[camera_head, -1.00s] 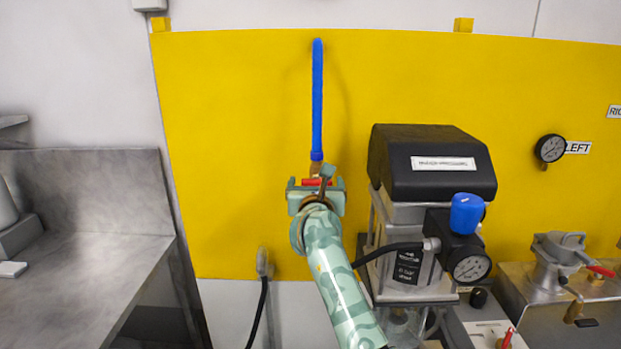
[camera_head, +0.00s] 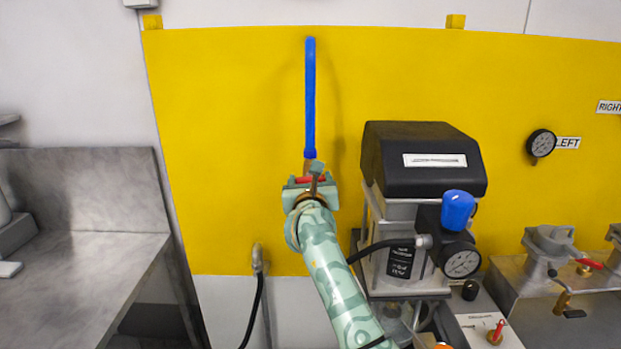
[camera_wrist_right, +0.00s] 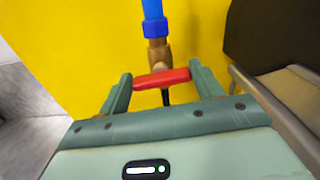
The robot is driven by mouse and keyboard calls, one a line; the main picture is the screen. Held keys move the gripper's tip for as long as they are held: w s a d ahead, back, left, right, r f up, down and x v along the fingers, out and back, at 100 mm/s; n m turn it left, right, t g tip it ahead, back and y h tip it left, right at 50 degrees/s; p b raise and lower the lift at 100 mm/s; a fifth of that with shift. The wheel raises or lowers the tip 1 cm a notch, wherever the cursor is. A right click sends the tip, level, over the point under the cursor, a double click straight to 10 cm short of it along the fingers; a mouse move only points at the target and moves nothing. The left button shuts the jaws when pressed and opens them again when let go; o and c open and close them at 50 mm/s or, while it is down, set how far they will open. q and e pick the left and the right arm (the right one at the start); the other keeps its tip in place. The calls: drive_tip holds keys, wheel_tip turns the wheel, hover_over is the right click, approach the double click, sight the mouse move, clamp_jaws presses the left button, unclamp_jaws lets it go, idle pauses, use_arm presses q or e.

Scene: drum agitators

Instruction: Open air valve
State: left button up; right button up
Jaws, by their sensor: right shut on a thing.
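The air valve is a brass fitting (camera_wrist_right: 157,57) at the lower end of a blue hose (camera_head: 310,95) in front of the yellow panel. Its red handle (camera_wrist_right: 161,78) lies crosswise to the hose, tilted slightly up at the right in the right wrist view. My right gripper (camera_head: 311,180) is at the valve, and its two fingers (camera_wrist_right: 163,82) close on the ends of the red handle. In the head view my gripper and wrist hide most of the valve body. My left gripper is in neither view.
A black-topped machine (camera_head: 424,160) with a blue knob (camera_head: 457,209) and a gauge (camera_head: 460,261) stands close to the right of my arm. A steel bench (camera_head: 75,285) is at the left. A wall gauge (camera_head: 541,143) hangs beside the LEFT label.

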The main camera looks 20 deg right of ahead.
drive_tip(key=n+p, duration=0.5)
drive_tip(key=p, duration=0.1)
drive_tip(key=n+p, duration=0.5)
drive_tip(key=shift+a+n+p, duration=0.2)
drive_tip(key=shift+n+p, duration=0.1)
drive_tip(key=shift+p, duration=0.1)
drive_tip(key=n+p, duration=0.2)
drive_tip(key=n, duration=0.1)
drive_tip(key=shift+f+p, duration=0.1)
drive_tip(key=shift+p, duration=0.25)
drive_tip(key=shift+f+n+p, duration=0.15)
drive_tip(key=shift+n+p, duration=0.7)
drive_tip(key=shift+n, duration=0.85)
drive_tip(key=shift+f, duration=0.1)
drive_tip(key=o, duration=1)
drive_tip(key=shift+w, duration=0.1)
